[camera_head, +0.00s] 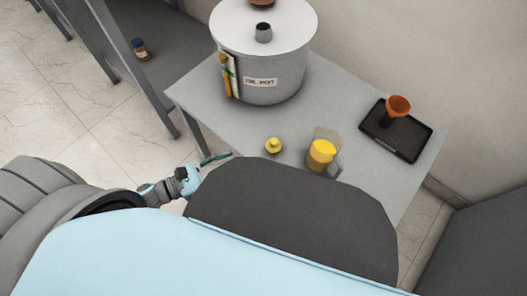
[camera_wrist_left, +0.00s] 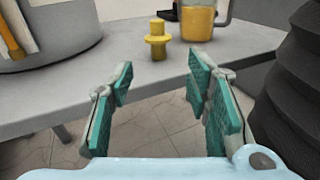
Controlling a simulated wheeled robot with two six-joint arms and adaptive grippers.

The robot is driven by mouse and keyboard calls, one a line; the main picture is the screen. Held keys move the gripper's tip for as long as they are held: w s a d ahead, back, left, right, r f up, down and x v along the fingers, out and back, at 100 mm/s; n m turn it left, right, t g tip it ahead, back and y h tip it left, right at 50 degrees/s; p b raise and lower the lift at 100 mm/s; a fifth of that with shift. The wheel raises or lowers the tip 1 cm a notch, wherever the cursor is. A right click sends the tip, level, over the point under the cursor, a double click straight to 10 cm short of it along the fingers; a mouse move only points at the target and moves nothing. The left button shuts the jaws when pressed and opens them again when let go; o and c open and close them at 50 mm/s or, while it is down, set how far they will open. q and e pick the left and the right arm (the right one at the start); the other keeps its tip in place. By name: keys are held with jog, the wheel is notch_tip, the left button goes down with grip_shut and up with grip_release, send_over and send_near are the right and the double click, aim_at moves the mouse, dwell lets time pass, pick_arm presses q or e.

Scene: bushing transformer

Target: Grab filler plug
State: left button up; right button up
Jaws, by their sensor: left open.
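The filler plug (camera_head: 273,145) is a small yellow knobbed piece standing on the grey table, left of a jug of yellow liquid. In the left wrist view the plug (camera_wrist_left: 157,40) stands upright near the table edge, ahead of and between my fingers. My left gripper (camera_wrist_left: 160,95) is open and empty, with green-padded fingers spread apart, short of the plug. In the head view the left gripper (camera_head: 207,172) is at the table's near left edge, partly hidden by my body. My right gripper is not in view.
A clear jug (camera_head: 322,152) of yellow liquid stands close right of the plug. A large grey oil pot (camera_head: 278,80) is behind. A black tray (camera_head: 420,142) with an orange funnel (camera_head: 398,105) lies at the right. The table (camera_head: 205,88) has bare surface around the plug.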

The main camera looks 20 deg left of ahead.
aim_at(270, 146)
pick_arm(q)
jog(key=shift+n+t, duration=0.3)
jog(key=x, duration=0.9)
jog(key=b+x, duration=0.1)
jog(key=x, duration=0.4)
jog(key=shift+w+d+r, duration=0.15)
jog(key=shift+w+r, duration=0.05)
jog(key=shift+r, duration=0.1)
jog(key=shift+s, duration=0.1)
jog(key=c, duration=1)
